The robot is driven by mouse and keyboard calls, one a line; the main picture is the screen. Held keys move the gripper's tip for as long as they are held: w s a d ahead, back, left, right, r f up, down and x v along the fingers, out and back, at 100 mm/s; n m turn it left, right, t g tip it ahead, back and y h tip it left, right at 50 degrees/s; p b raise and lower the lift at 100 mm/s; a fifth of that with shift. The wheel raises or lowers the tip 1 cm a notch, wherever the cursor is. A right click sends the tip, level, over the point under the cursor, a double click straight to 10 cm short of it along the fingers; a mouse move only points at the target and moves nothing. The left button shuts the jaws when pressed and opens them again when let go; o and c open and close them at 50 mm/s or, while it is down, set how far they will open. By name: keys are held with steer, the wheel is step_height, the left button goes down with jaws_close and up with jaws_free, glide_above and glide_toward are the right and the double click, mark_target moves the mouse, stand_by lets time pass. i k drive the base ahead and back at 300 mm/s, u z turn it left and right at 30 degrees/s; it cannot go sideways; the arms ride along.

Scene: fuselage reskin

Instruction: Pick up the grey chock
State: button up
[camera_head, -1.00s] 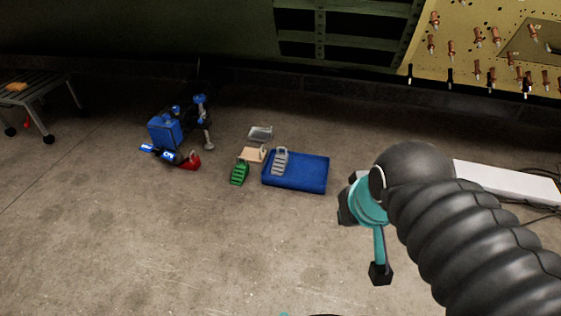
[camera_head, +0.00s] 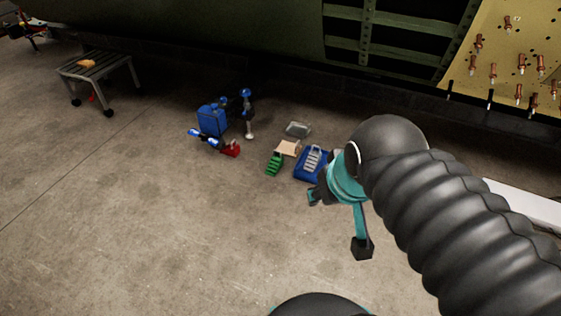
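The grey chock (camera_head: 313,158) is a small ribbed, stepped block with a loop handle at its top end. It lies on a blue mat (camera_head: 304,175) on the floor, near the middle of the view. My gripper (camera_head: 337,222), teal with black fingertips, is in front of the mat, to the right of and below the chock in the picture. Its fingertips are spread apart with nothing between them. My arm hides the right part of the mat.
Left of the mat are a green chock (camera_head: 274,164), a beige block (camera_head: 288,148), a grey tray (camera_head: 298,129), a red item (camera_head: 230,149) and a blue machine (camera_head: 212,120). A slatted bench (camera_head: 97,66) stands further left. The floor in front is clear.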

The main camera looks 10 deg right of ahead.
mark_target(314, 157)
steer(key=u, duration=1)
steer(key=i, duration=2.9)
steer(key=z, duration=2.3)
